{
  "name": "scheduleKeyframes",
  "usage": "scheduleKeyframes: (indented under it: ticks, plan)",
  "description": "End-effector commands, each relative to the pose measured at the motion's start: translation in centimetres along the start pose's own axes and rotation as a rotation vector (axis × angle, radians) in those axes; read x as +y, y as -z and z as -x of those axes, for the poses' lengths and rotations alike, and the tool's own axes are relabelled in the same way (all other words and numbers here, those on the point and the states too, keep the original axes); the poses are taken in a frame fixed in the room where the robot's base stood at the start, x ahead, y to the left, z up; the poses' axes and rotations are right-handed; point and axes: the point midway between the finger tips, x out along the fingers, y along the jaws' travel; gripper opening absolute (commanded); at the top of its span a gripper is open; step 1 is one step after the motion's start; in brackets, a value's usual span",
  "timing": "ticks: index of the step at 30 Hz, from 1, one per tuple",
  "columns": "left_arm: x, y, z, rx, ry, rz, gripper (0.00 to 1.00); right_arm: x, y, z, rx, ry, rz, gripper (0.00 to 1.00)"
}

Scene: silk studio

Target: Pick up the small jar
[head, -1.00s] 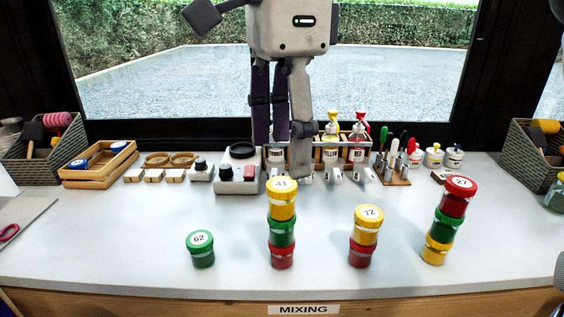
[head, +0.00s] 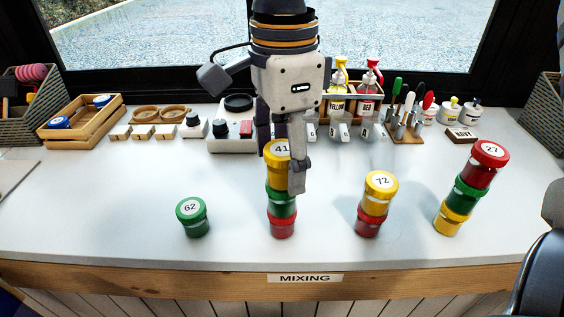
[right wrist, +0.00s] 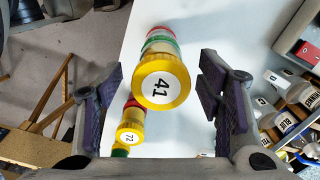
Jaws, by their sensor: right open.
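The small jars stand on the white table. A yellow jar marked 41 (head: 277,150) tops a stack of three, above a green jar (head: 282,203) and a red jar (head: 283,228). My right gripper (head: 282,168) is open and empty at this stack; one finger hides part of its right side. In the right wrist view the 41 lid (right wrist: 162,78) lies between the spread fingers of the right gripper (right wrist: 162,92), with a gap on each side. Contact is not visible. A single green jar marked 62 (head: 193,217) stands to the left. My left gripper is not in view.
To the right stand a two-jar stack topped by yellow 72 (head: 380,185) and a leaning-looking three-jar stack topped by red 27 (head: 488,152). A wooden tray (head: 82,125), bottles and tools line the back. The front table strip is clear.

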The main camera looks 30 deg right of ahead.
Motion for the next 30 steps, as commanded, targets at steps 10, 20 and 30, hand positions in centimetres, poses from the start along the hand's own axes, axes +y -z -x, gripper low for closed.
scheduleKeyframes:
  ticks: [10,20,30]
  plan:
    - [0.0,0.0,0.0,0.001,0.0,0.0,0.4,0.0,0.0,-0.2,-0.001,0.003,0.0,0.34]
    - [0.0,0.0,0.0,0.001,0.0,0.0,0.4,0.0,0.0,-0.2,-0.001,0.002,0.0,0.08]
    - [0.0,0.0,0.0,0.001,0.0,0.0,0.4,0.6,-0.2,3.9,-0.003,0.007,0.002,0.08]
